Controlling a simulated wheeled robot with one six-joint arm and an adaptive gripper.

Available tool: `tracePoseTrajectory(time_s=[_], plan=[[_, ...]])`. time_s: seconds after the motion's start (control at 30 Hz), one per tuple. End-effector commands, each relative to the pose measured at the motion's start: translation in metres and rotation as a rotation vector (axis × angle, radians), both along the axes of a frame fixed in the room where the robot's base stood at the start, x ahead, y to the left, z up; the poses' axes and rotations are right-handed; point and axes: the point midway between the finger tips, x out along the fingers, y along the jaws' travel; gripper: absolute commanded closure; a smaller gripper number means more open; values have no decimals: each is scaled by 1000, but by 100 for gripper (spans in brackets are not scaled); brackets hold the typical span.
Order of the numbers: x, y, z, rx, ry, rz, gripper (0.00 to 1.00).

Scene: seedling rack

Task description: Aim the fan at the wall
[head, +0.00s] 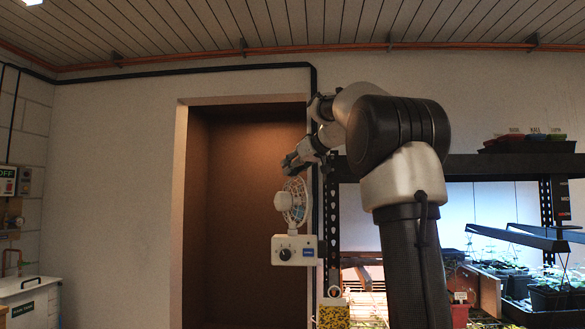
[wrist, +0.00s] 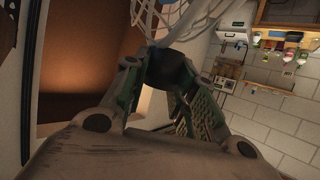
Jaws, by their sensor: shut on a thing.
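The fan (head: 297,203) is small and white with a round wire cage, seen partly edge-on. It stands on a white control box (head: 292,250) with a dark knob, beside the rack's black post. A white rounded part shows at the cage's left side; I cannot tell for sure which way the fan faces. My gripper (head: 291,163) reaches in from the upper right and is shut at the top of the fan. In the wrist view, the gripper (wrist: 172,75) has a dark piece between its fingers, with the fan's cage wires (wrist: 185,18) just beyond. The pale wall (head: 115,160) is at left.
A brown recess (head: 240,215) in the wall lies behind and left of the fan. The black rack (head: 480,167) with lit seedling trays stands at right, with coloured pots (head: 515,143) on top. A white bin (head: 30,300) stands at lower left.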

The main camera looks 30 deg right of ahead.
Motion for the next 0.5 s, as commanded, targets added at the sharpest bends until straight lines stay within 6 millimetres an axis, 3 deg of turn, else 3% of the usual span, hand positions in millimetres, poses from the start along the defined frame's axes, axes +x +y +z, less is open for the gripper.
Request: tracePoseTrajectory(time_s=[0.37, 0.4, 0.5], plan=[[0, 0, -5, -2, 10, 39, 100], [0, 0, -5, -2, 10, 38, 71], [0, 0, -5, -2, 11, 38, 53]])
